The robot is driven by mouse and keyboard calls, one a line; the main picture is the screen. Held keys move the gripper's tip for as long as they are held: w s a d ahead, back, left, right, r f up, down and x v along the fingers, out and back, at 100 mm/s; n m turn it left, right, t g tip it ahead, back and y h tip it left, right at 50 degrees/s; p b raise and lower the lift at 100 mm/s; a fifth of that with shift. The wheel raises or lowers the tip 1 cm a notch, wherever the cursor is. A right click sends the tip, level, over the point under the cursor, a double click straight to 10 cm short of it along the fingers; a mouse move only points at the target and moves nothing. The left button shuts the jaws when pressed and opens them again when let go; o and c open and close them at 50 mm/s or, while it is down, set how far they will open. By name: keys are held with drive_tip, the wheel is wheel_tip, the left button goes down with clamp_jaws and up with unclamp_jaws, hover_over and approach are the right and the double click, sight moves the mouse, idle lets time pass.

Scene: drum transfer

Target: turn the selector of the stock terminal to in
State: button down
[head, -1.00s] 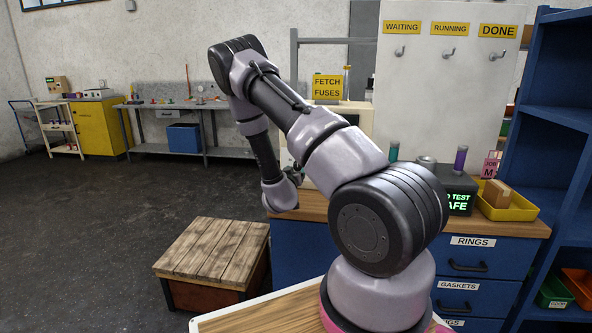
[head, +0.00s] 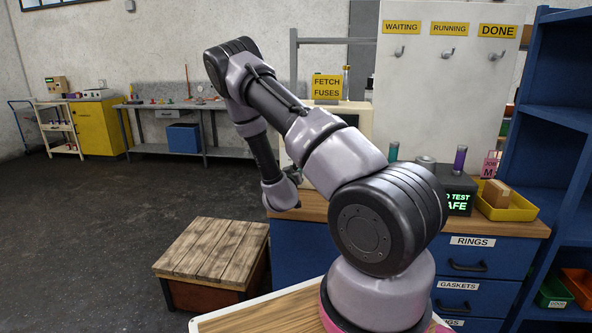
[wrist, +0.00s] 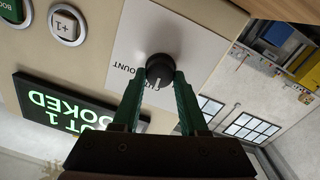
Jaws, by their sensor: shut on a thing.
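The black round selector (wrist: 157,67) of the stock terminal sits on a white label plate (wrist: 140,35) in the wrist view. A white mark shows on the selector, and part of the plate's lettering reads "COUNT", upside down. My gripper (wrist: 164,84) has its two green fingers shut on the selector, one on each side. The cream stock terminal (wrist: 100,50) fills the wrist view's upper left. In the head view my arm hides the selector and most of the terminal. I cannot tell which setting the selector points to.
A lit green display (wrist: 65,115), partly cut off, and a "+1" button (wrist: 67,25) are near the selector. In the head view a yellow "FETCH FUSES" sign (head: 326,87) stands behind my arm. A wooden-topped crate (head: 212,255) is on the floor at left.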

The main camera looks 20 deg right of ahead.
drive_tip(key=n, duration=0.6)
drive_tip(key=shift+a+f, duration=0.1)
drive_tip(key=n, duration=0.5)
drive_tip(key=shift+f+n, duration=0.1)
drive_tip(key=shift+n, duration=0.2)
idle(0.3)
drive_tip(key=shift+c, duration=2.2)
unclamp_jaws()
drive_tip(key=v, duration=1)
drive_tip(key=shift+s, duration=0.35)
drive_tip(key=shift+a+f, duration=0.15)
